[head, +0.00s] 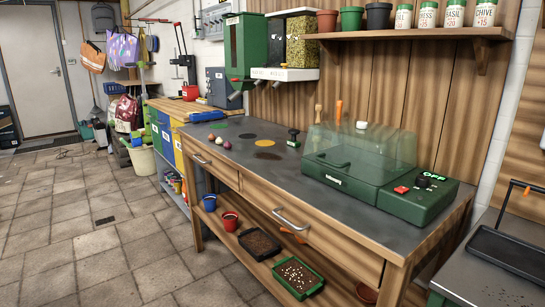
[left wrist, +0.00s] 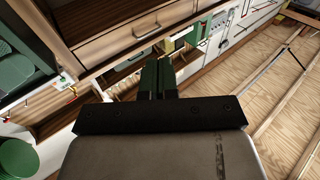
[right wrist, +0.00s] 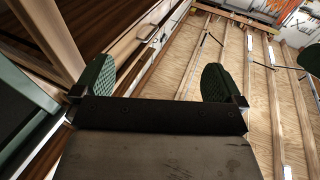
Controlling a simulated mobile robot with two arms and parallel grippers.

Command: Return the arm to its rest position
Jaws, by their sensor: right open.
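Neither of my grippers shows in the head view. In the left wrist view my left gripper (left wrist: 158,78) has its two dark green fingers together, with nothing visible between them. In the right wrist view my right gripper (right wrist: 157,82) has its two green textured fingers wide apart and the gap is empty. Wooden furniture with a drawer and metal handle lies beyond the left fingers. A wooden cabinet front lies at the left of the right wrist view, close to the left finger. Neither gripper visibly touches anything.
In the head view a wooden workbench (head: 225,150) with a grey top carries a green propagator (head: 350,160) with a clear lid. Its lower shelf holds trays and pots. A shelf (head: 410,35) with pots is above.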

